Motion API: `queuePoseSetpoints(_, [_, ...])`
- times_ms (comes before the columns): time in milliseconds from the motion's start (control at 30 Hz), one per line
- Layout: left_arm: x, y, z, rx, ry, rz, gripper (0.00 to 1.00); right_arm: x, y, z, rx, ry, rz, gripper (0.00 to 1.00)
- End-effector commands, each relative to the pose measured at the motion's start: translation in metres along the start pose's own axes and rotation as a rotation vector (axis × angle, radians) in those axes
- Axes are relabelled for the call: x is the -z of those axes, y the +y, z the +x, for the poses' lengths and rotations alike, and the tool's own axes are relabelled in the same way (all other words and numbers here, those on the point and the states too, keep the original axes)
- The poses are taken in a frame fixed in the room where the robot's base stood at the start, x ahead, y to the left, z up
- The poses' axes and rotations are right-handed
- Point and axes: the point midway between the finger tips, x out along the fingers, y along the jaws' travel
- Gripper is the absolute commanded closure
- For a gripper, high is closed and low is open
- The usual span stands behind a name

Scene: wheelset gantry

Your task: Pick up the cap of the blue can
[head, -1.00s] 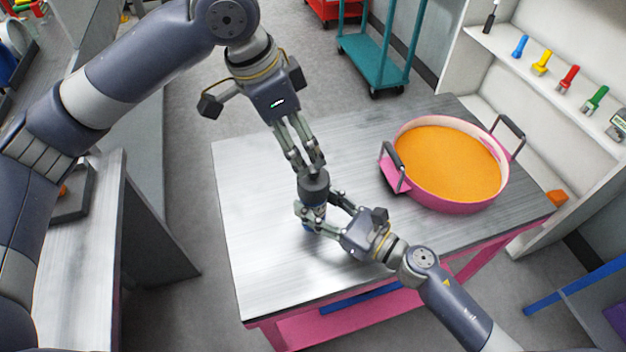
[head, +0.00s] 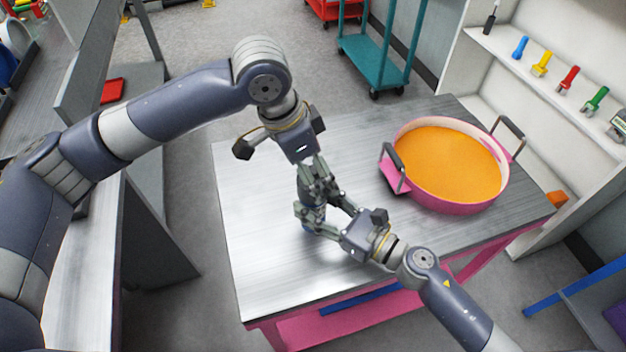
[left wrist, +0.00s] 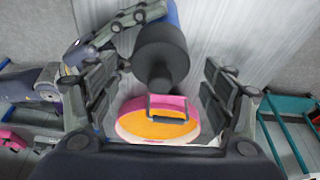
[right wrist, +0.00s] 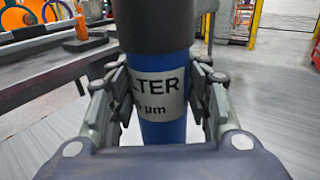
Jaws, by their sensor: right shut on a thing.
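The blue can (right wrist: 168,128) stands upright with a white label. Its dark grey cap (left wrist: 160,52) shows from above in the left wrist view, with a narrower knob on top. The cap's lower part (right wrist: 153,25) shows in the right wrist view. My right gripper (head: 314,214) is shut on the can's blue body, below the cap. My left gripper (head: 318,188) is above the can and points down at the cap. Its fingers (left wrist: 160,100) are open, one on each side of the knob, with gaps visible. In the head view these fingers mostly hide the cap.
The can is over a grey metal table (head: 262,265) with a pink frame. A pink pot (head: 452,204) with orange contents stands on its right side. A white shelf (head: 560,110) with coloured tools is beyond. The table's left part is clear.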

Motion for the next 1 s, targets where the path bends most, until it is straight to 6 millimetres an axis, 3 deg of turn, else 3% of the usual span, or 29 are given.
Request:
queuePoseSetpoints(33, [0.0,0.0,0.0,0.0,0.0,0.0,0.39,0.0,0.0,0.0,0.0,0.001,0.0,0.86])
queuePoseSetpoints(167, [0.0,0.0,0.0,0.0,0.0,0.0,0.67,0.0,0.0,0.0,0.0,0.001,0.0,0.86])
queuePoseSetpoints(567, [0.002,0.0,-0.005,0.001,0.001,0.0,0.67,0.0,0.0,0.0,-0.001,0.0,0.0,0.86])
queuePoseSetpoints(1000, [0.026,0.0,-0.081,0.002,0.002,0.001,0.67,0.0,0.0,0.0,0.0,0.001,0.0,0.86])
